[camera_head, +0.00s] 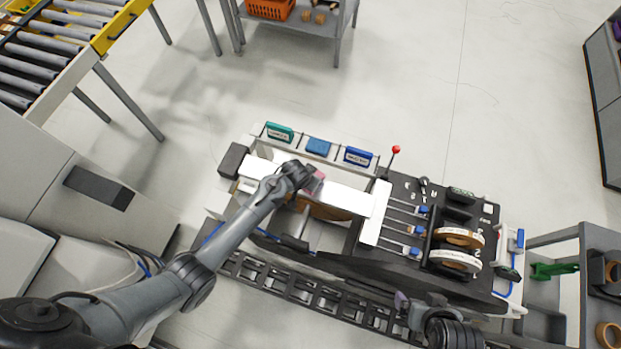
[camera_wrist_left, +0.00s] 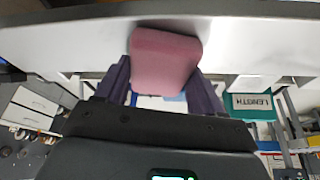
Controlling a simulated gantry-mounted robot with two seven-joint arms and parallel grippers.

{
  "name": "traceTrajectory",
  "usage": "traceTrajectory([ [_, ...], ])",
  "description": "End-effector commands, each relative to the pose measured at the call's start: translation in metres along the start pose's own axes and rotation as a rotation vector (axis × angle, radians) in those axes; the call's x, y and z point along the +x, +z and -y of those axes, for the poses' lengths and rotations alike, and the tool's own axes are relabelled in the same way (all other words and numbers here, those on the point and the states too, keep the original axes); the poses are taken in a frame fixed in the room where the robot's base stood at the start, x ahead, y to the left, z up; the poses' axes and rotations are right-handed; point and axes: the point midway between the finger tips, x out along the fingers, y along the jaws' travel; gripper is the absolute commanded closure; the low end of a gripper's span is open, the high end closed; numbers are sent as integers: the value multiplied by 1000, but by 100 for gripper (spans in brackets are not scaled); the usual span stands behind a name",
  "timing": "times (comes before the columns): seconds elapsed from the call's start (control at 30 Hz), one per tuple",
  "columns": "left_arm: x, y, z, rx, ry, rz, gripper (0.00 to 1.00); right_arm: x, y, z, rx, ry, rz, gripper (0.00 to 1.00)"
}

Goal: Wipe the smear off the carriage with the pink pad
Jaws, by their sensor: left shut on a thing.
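The pink pad (camera_wrist_left: 165,60) is between the dark fingers of my left gripper (camera_wrist_left: 162,84), which is shut on it. In the head view the pad (camera_head: 317,182) shows as a small pink patch at the white carriage (camera_head: 346,197), a long pale beam. In the left wrist view the pad overlaps the white carriage face (camera_wrist_left: 245,45); whether it presses on it I cannot tell. No smear can be made out clearly; the pad and my left gripper (camera_head: 310,180) hide part of the surface. My right gripper (camera_head: 402,301) is low over the machine's front; its opening is unclear.
Green (camera_head: 279,132), light blue (camera_head: 318,147) and blue (camera_head: 358,156) blocks sit on the rail behind the carriage. A red-knobbed lever (camera_head: 396,150) stands to the right. Tape rolls (camera_head: 458,238) and blue-tipped rods lie right of the carriage. A black chain track (camera_head: 300,289) runs along the front.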

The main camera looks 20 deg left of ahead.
Motion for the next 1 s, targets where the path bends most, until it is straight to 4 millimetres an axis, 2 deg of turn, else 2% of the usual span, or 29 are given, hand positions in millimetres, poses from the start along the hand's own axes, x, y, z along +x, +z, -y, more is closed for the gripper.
traceTrajectory([
  [0.6, 2, -10, -37, 1, 1, 0, 61, -2, -1, 1, 5, -4, -1, 7],
  [0.8, 4, -9, -38, -1, 0, -1, 61, -5, -2, 0, 1, -1, 0, 7],
  [1.0, 4, -6, -30, -1, -1, 2, 61, -9, -3, -1, -4, 3, 1, 7],
])
